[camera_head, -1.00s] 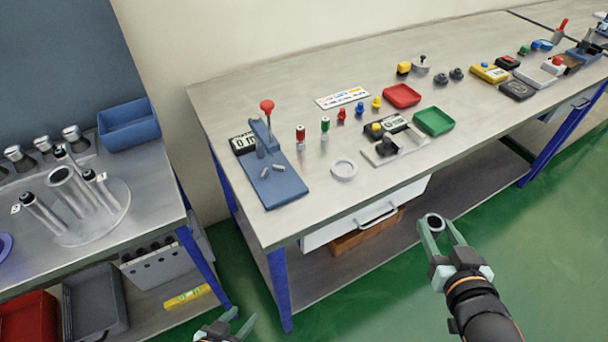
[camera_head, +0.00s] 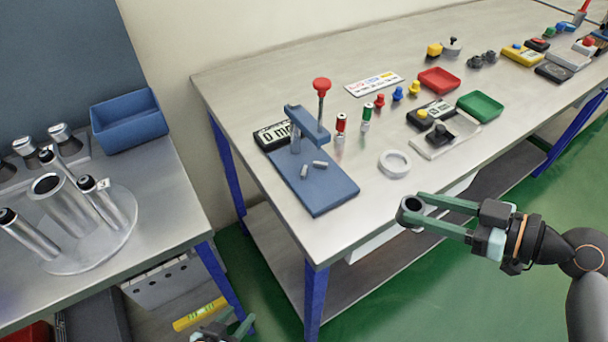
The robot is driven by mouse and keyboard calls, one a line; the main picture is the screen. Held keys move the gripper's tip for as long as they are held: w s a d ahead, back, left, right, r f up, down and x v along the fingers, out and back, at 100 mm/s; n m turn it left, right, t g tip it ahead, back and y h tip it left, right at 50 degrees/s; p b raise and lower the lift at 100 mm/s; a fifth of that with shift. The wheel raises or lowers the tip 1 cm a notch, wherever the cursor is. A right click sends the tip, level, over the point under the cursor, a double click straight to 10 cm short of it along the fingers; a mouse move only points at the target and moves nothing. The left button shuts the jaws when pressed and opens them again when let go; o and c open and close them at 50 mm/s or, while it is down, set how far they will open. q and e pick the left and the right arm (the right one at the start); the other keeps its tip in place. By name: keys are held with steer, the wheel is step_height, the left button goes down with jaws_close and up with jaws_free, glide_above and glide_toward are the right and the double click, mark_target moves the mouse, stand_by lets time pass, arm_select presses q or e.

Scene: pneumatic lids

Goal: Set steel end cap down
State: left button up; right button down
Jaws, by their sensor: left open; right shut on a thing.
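The steel end cap (camera_head: 411,204) is a small round grey part with a dark opening. My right gripper (camera_head: 415,210) is shut on it, with its fingers pointing left near the front edge of the long workbench. The cap appears held in the air; its exact height over the edge is hard to tell. A white ring (camera_head: 395,163) lies on the bench top just behind and left of the cap. My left gripper (camera_head: 238,326) is open and empty, low at the bottom edge of the view, largely cut off.
A blue press fixture (camera_head: 318,188) with a red knob and two small pins stands left on the long bench (camera_head: 240,95). Red (camera_head: 439,80) and green (camera_head: 480,106) trays lie behind. The left bench carries steel cylinders on a round plate (camera_head: 120,238) and a blue bin (camera_head: 130,125).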

steer(key=shift+a+r, duration=0.2)
steer(key=shift+r, duration=0.1)
steer(key=shift+g, duration=0.3)
steer(key=w+a+p, duration=0.1)
steer(key=w+a, duration=0.1)
steer(key=a, duration=0.2)
steer(key=w+a+p, duration=0.1)
steer(key=w+a, duration=0.2)
steer(key=a, duration=0.1)
steer(key=w+a+p, duration=0.1)
steer(key=w+a, duration=0.1)
steer(key=a, duration=0.3)
steer(key=shift+w+r, duration=0.2)
steer(key=shift+w, duration=0.2)
steer(key=shift+w+a, duration=0.4)
steer(key=shift+a, duration=0.25)
steer(key=shift+w+a, duration=0.35)
steer(key=shift+a, duration=0.25)
steer(key=shift+f, duration=0.9)
steer(key=shift+d, duration=0.1)
steer(key=shift+c, duration=1.8)
jaws_free()
